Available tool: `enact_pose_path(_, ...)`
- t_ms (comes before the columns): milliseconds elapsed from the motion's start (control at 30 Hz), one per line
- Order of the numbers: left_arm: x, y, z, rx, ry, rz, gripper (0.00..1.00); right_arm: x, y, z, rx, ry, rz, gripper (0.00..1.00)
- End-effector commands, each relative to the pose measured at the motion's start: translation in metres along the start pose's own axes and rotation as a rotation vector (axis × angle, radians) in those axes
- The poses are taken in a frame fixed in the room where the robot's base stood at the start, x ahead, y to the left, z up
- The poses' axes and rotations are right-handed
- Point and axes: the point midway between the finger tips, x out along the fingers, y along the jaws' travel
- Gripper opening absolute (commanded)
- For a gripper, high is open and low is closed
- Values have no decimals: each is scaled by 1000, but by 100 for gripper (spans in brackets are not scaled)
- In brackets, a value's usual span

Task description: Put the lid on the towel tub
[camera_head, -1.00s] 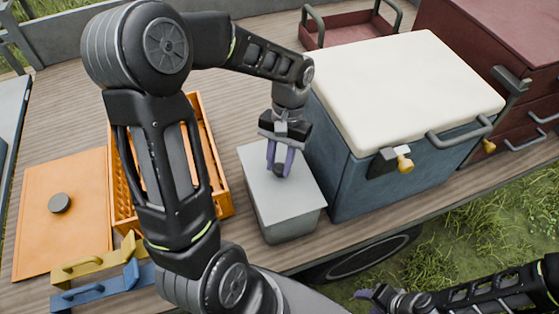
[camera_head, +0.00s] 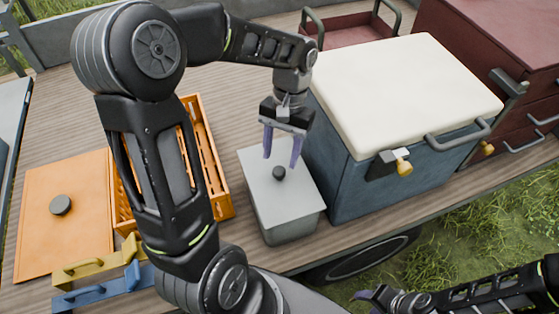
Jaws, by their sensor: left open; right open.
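The towel tub (camera_head: 290,230) is a small grey box standing on the wooden deck between the orange crate and the blue cooler. Its flat grey lid (camera_head: 264,182) with a dark round knob (camera_head: 279,173) lies over its top and appears to cover the opening. My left gripper (camera_head: 282,160) is open and empty, with its two purple fingers above the lid's knob and apart from it. My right gripper (camera_head: 372,297) is open at the bottom right, away from the tub, over the grass and partly cut off by the frame's edge.
A blue cooler (camera_head: 365,190) with a cream top stands close right of the tub. An orange crate (camera_head: 224,190) and a loose orange lid (camera_head: 85,190) are to the left. Yellow (camera_head: 92,265) and blue (camera_head: 100,291) handled pieces lie in front. A dark red tray (camera_head: 350,30) stands behind.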

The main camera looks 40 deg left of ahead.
Motion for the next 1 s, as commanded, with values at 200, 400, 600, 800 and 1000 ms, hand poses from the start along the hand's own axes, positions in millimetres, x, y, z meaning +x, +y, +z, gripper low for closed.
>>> enact_pose_path(200,-51,0,-1,1,5,0,51,1,1,0,0,0,0,48)
enact_pose_path(400,-86,0,2,0,-1,0,51,-19,-7,0,0,0,0,48)
enact_pose_path(600,-90,0,0,0,0,0,51,-23,-9,0,0,-1,0,48)
enact_pose_path(800,-89,0,0,0,0,0,51,-22,-8,0,0,-2,0,48)
enact_pose_path(1000,-89,0,0,0,0,0,51,-22,-9,0,0,-2,0,48)
